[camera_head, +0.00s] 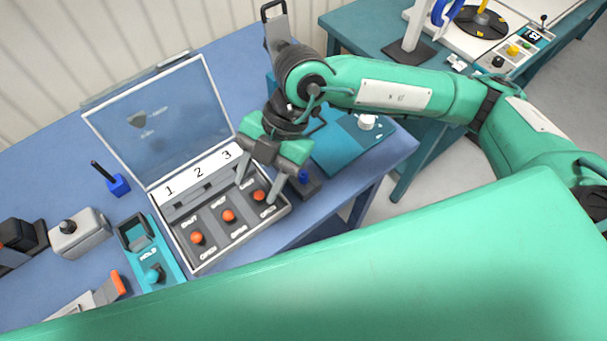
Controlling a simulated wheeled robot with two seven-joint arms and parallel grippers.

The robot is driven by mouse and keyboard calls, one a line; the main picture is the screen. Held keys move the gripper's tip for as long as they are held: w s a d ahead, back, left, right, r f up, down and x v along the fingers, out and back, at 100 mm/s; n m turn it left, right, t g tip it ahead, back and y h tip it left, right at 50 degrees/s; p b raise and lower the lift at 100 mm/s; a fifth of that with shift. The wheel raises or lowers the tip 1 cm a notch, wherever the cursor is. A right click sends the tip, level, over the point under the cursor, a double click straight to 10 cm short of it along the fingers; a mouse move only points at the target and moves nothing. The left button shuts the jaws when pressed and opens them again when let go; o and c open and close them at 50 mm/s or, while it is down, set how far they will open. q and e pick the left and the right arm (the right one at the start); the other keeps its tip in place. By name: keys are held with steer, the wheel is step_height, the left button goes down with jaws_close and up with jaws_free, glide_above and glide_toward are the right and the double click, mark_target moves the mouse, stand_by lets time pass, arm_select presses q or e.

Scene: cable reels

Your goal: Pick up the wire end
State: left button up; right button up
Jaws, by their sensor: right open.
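I cannot make out a wire end in this view. My right gripper (255,190) points down over the right part of an open control box (194,267). Its two fingers are spread, one on each side of the orange knob (259,196) below the number 3. My left gripper is not in view.
The box's clear lid (160,120) stands raised behind it. Left are a teal HOLD device (168,262), a blue block (118,186) and a grey block (80,235). A teal panel (345,150) lies right. A reel station (480,22) stands on another table.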

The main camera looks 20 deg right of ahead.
steer(key=w+d+f+m+t+h, duration=0.1)
steer(key=w+d+m+t+h, duration=0.2)
steer(key=w+d+h, duration=0.55)
steer(key=y+p, duration=0.3)
glide_above(304, 173)
steer(key=shift+m+h, duration=0.25)
steer(key=shift+m, duration=0.05)
steer(key=f, duration=0.8)
steer(key=shift+s+f, duration=0.25)
steer(key=shift+s, duration=0.05)
steer(key=shift+f, duration=0.2)
steer(key=f+p, duration=0.1)
steer(key=f, duration=0.1)
steer(key=f+p, duration=0.1)
steer(key=f, duration=0.1)
steer(key=shift+w+a+p, duration=0.1)
steer(key=shift+w+p, duration=0.15)
steer(key=shift+p, duration=0.05)
steer(key=shift+f, duration=0.45)
steer(key=shift+c, duration=0.5)
jaws_close()
